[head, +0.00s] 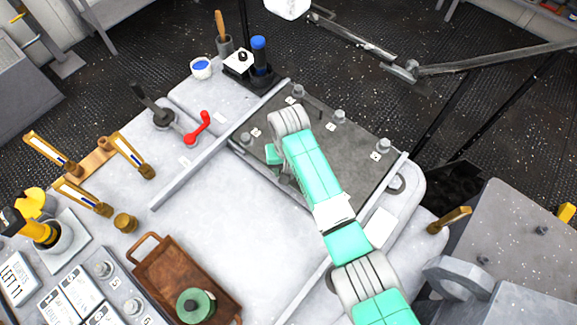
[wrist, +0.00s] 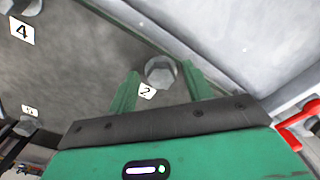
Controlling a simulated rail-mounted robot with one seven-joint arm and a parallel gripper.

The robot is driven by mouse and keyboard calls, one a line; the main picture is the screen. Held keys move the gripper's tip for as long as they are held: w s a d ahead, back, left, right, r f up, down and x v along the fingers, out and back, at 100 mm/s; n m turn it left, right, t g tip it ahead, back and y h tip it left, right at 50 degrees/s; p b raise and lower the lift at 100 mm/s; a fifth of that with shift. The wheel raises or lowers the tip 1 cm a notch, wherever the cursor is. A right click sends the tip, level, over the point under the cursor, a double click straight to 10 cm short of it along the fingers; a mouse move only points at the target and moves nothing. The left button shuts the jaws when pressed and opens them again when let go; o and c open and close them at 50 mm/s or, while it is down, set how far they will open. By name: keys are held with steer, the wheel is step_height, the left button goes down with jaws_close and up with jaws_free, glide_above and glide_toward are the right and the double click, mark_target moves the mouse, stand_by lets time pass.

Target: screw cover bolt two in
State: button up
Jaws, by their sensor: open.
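The grey cover plate (head: 325,150) lies on the pale bench top, with several hex bolts along its edges. Cover bolt two (wrist: 160,71), a grey hex head beside a "2" label (wrist: 147,91), shows in the wrist view. My gripper (wrist: 160,76) is open, with one green finger on each side of that bolt head in the picture. Whether the fingers touch it, and how deep it sits, I cannot tell. In the head view my gripper (head: 277,160) is over the plate's left part, partly hidden by my arm. I cannot pick out bolt two there.
A metal rail (head: 215,150) runs along the plate's left edge. A red-handled lever (head: 197,128) stands beyond it. A wooden tray (head: 180,275) with a green round part (head: 194,305) sits at the front. The bench middle is clear.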

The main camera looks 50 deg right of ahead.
steer(key=c, duration=1)
steer(key=shift+r, duration=0.1)
steer(key=shift+r+m+p, duration=0.1)
steer(key=shift+m+p, duration=0.8)
steer(key=shift+m, duration=0.1)
steer(key=shift+w+m+p, duration=0.15)
steer(key=shift+m+p, duration=0.75)
steer(key=shift+m, duration=1.2)
steer(key=shift+o, duration=0.2)
steer(key=o, duration=1)
steer(key=shift+c, duration=0.2)
